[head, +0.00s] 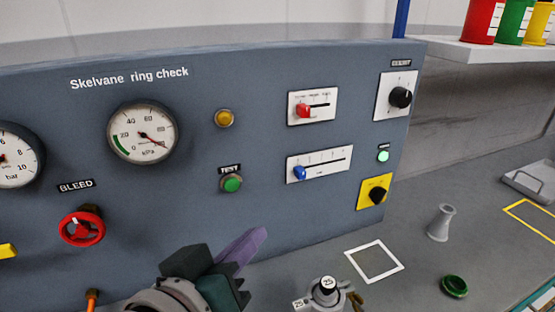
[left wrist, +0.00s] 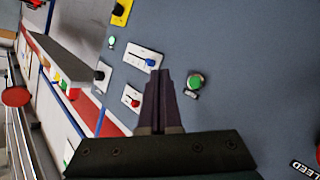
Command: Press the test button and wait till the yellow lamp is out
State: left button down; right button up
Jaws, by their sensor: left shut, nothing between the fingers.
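The green test button (head: 232,184) sits on the grey panel under a black TEST label. It also shows in the left wrist view (left wrist: 196,82), just right of my fingertips. The yellow lamp (head: 224,118) is above the button and looks dull amber; I cannot tell for sure whether it is lit. In the left wrist view I cannot make it out. My left gripper (head: 258,237) is shut and empty, below and slightly right of the button in the head view, with a visible gap between them. Its purple fingers (left wrist: 160,88) are together. My right gripper is not in view.
The panel carries a kPa gauge (head: 143,133), a red bleed valve (head: 82,228), red (head: 302,111) and blue (head: 300,173) sliders, black knobs and a lit green lamp (head: 383,156). A grey funnel-shaped piece (head: 441,222) and a green ring (head: 454,286) stand on the bench.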

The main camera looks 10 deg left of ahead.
aim_at(232, 185)
pick_arm(q)
jog(key=shift+w+a, duration=0.85)
jog(key=shift+w, duration=0.35)
jog(key=shift+w+a, duration=0.85)
jog(key=shift+w, duration=0.4)
jog(key=shift+w+a, duration=0.85)
jog(key=shift+w, duration=0.35)
jog(key=shift+w+a, duration=0.2)
jog(key=shift+w, duration=0.15)
jog(key=shift+w+a, duration=0.25)
jog(key=shift+w, duration=0.05)
jog(key=shift+s+d, duration=0.45)
jog(key=shift+s, duration=0.2)
dwell(0.3)
